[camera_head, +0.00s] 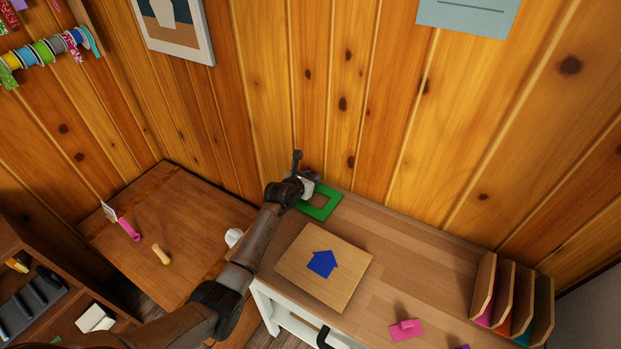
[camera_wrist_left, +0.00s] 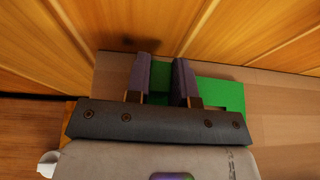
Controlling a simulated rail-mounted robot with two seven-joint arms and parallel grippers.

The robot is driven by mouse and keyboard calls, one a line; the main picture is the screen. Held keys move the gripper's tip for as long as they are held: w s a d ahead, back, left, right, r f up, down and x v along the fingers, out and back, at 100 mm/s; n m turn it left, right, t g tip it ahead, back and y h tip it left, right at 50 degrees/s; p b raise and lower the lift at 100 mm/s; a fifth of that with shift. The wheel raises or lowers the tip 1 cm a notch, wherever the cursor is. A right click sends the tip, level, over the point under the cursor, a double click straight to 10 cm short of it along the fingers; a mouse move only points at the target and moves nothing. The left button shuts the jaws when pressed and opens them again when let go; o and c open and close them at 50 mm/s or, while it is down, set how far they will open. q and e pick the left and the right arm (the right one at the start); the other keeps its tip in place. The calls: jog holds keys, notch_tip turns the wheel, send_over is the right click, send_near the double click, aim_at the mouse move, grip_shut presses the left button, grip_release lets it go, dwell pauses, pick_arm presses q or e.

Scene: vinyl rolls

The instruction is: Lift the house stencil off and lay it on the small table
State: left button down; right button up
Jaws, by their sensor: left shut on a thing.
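The house stencil (camera_head: 325,207) is a green frame with an opening, near the back left end of the workbench (camera_head: 420,240). My left gripper (camera_head: 308,186) is shut on its back left part. In the left wrist view the stencil (camera_wrist_left: 220,93) shows between and to the right of the two fingers (camera_wrist_left: 161,82). I cannot tell whether it touches the bench top. A blue house shape (camera_head: 323,263) shows on a square wooden board (camera_head: 346,284) in front of it, uncovered. The lower brown table (camera_head: 195,215) stands to the left. My right gripper is not in view.
A pink-handled tool (camera_head: 129,230) and a small wooden-handled tool (camera_head: 161,254) lie on the brown table; much of its top is clear. A pink tool (camera_head: 406,329) lies at the bench front. Wooden dividers (camera_head: 505,295) stand at right. The plank wall is close behind.

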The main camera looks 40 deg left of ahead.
pick_arm(q)
jog(key=shift+f, duration=0.15)
dwell(0.3)
grip_release()
dwell(0.7)
dwell(0.4)
jog(key=shift+s+p, duration=0.35)
jog(key=shift+p, duration=0.2)
jog(key=shift+s+d+p, duration=0.2)
jog(key=shift+s+p, duration=0.95)
jog(key=shift+s, duration=0.2)
jog(key=shift+s+d+p, duration=0.15)
jog(key=shift+s+p, duration=0.95)
jog(key=shift+s, duration=0.2)
jog(key=shift+s+d+p, duration=0.2)
jog(key=shift+s+p, duration=0.15)
jog(key=shift+s, duration=1.1)
